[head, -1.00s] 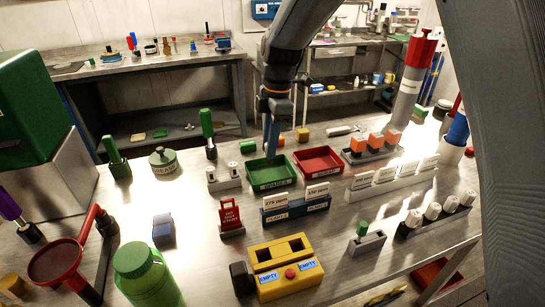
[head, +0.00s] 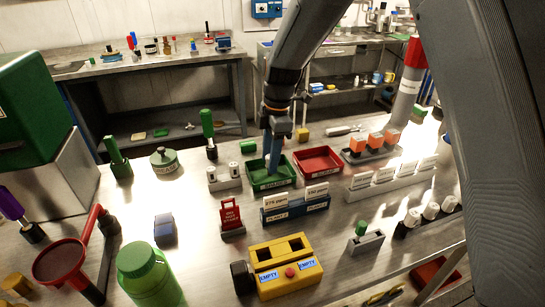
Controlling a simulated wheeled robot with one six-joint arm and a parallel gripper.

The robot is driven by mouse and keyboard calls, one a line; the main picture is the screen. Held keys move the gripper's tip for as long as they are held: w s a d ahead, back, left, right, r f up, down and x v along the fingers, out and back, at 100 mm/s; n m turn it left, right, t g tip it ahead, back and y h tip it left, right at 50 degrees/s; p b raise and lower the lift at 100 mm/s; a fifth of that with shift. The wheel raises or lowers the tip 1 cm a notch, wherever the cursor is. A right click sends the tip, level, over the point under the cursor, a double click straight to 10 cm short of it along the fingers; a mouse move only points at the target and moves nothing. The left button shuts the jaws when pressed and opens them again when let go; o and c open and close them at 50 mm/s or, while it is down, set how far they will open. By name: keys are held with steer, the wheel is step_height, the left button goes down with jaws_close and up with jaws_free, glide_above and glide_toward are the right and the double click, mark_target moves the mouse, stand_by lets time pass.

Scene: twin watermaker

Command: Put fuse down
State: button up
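My gripper (head: 268,168) points down with its blue fingers reaching into the green tray (head: 284,181). The fingers show nearly edge-on, one behind the other, so I cannot tell whether they are open or shut. No fuse shows clearly at the fingertips; anything there is hidden or too small to make out. A white holder (head: 225,184) with two small white-topped cylinders stands just left of the green tray. The red tray (head: 319,170) is to the right of the green one and looks empty.
A blue holder with white cards (head: 296,209) stands in front of the trays. A yellow box (head: 286,284) with a red button is nearer. Orange-topped parts (head: 374,145) stand on a rack at right. A green-handled tool (head: 208,130) stands upright behind left.

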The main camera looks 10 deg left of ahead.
steer(key=shift+r, duration=0.1)
step_height(320, 180, up, 12)
steer(key=d+b, duration=0.1)
steer(key=b, duration=0.1)
steer(key=shift+w+d+b, duration=0.15)
steer(key=shift+w+b, duration=0.15)
steer(key=shift+w, duration=0.05)
steer(key=shift+r, duration=0.15)
